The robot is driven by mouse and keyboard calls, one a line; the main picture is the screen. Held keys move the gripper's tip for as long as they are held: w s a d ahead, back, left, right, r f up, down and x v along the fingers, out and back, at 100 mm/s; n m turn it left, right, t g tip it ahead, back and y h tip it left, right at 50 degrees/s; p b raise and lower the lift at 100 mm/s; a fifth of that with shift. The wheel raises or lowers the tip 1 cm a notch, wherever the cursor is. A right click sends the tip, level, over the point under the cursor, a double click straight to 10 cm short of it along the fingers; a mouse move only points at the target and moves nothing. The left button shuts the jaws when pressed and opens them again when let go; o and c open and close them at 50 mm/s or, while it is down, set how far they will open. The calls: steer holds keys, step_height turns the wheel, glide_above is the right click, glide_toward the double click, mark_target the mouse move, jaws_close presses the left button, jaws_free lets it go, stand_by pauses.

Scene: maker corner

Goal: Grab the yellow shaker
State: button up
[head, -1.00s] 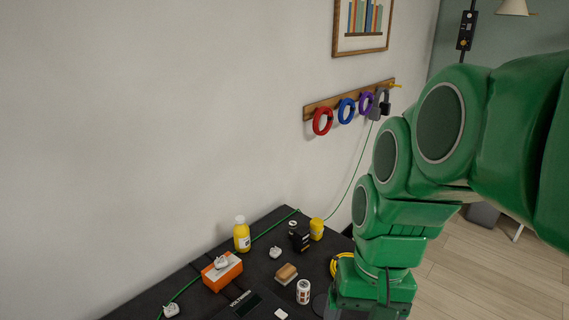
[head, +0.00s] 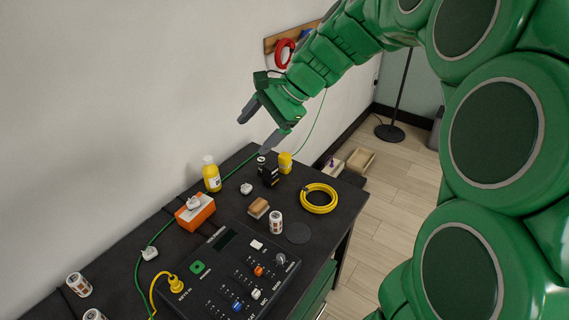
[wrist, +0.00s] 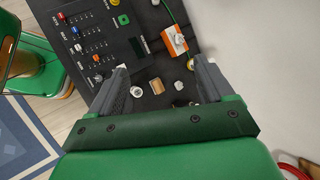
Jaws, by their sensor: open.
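The yellow shaker (head: 285,162) is a small, squat yellow container with a yellow top. It stands upright near the back edge of the dark workbench, just right of a small black device (head: 268,172), in the head view. My gripper (head: 254,135) is open and empty above the bench, up and to the left of the shaker and apart from it. The wrist view shows its two fingers spread (wrist: 160,65) over the bench. I cannot make out the shaker there; the gripper body covers that part.
A yellow bottle with a white cap (head: 211,176) stands left of the device. An orange box (head: 195,212), a sponge (head: 258,208), a small jar (head: 276,222), a yellow cable coil (head: 319,198) and a control panel (head: 236,275) crowd the bench. The wall is close behind.

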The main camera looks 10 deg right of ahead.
steer(key=w+d+m+t+y, duration=0.1)
steer(key=w+m, duration=0.2)
steer(key=w, duration=0.5)
steer(key=m+t+y, duration=0.2)
steer(key=m+t, duration=0.5)
steer(key=m, duration=0.6)
glide_above(282, 157)
steer(key=s+d, duration=0.3)
steer(key=d, duration=0.2)
step_height(282, 157, down, 5)
steer(key=shift+h, duration=0.3)
step_height(282, 157, down, 31)
steer(key=shift+s+a+r, duration=0.1)
steer(key=shift+r, duration=0.05)
steer(key=shift+d+x, duration=0.2)
steer(key=shift+x, duration=3.65)
steer(key=shift+c, duration=0.2)
steer(key=c, duration=1.1)
steer(key=shift+o, duration=0.2)
